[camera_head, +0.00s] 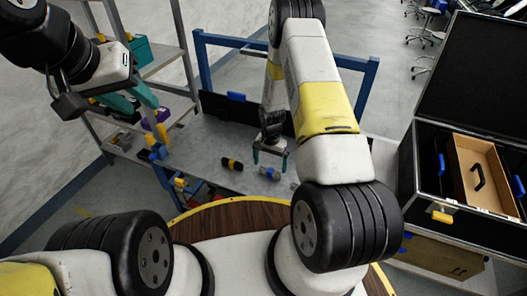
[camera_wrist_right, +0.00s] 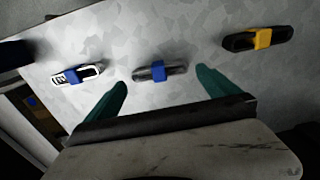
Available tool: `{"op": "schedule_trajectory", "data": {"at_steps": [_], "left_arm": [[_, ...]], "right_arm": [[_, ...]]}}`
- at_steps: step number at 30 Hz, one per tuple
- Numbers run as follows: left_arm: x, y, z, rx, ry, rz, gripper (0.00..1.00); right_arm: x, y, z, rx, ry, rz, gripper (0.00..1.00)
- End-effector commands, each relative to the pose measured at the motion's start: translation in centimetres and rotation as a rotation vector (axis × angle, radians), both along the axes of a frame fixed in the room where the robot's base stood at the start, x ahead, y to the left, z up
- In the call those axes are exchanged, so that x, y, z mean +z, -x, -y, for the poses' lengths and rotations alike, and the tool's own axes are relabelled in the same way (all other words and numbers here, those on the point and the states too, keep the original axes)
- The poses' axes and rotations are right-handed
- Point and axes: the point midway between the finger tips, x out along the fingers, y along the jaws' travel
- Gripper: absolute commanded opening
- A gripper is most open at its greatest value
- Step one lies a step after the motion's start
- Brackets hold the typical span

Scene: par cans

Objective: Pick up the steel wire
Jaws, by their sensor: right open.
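A dark grey bundle with a blue band, which looks like the steel wire (camera_wrist_right: 174,71), lies on the grey table. It also shows in the head view (camera_head: 268,173). My right gripper (camera_head: 270,161) is open above it, and in the right wrist view its teal fingers (camera_wrist_right: 161,80) stand on either side of the bundle, apart from it. My left gripper (camera_head: 131,97) is raised near the shelf at the upper left, away from the bundle; its finger gap is unclear.
A black bundle with a yellow band (camera_wrist_right: 255,40) and a white-and-black bundle with a blue band (camera_wrist_right: 76,75) lie on either side. A blue frame (camera_head: 365,95) rises behind the table. An open black case (camera_head: 430,160) stands at the right.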

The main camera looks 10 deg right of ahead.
Motion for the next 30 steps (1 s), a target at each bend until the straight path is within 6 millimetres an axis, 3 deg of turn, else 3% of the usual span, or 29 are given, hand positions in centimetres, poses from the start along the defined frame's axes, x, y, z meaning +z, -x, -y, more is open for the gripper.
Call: {"op": "schedule_trajectory", "data": {"at_steps": [9,17,18,25,30], "left_arm": [[0.0,0.0,0.0,0.000,0.000,0.000,0.36],[0.0,0.0,0.0,0.000,0.000,0.000,0.36],[0.0,0.0,0.0,0.000,0.000,0.000,0.36],[0.0,0.0,0.0,0.000,0.000,0.000,0.36],[0.0,0.0,0.0,0.000,0.000,0.000,0.36]], "right_arm": [[-4.4,0.2,0.1,0.000,-0.001,-0.003,1.00],[-4.7,0.1,0.1,0.000,-0.001,0.001,1.00],[-4.7,0.1,0.1,0.000,-0.001,0.001,0.98],[-4.7,0.1,0.1,0.000,-0.001,-0.001,0.53],[-4.7,0.1,0.1,0.001,0.000,0.000,0.53]]}}
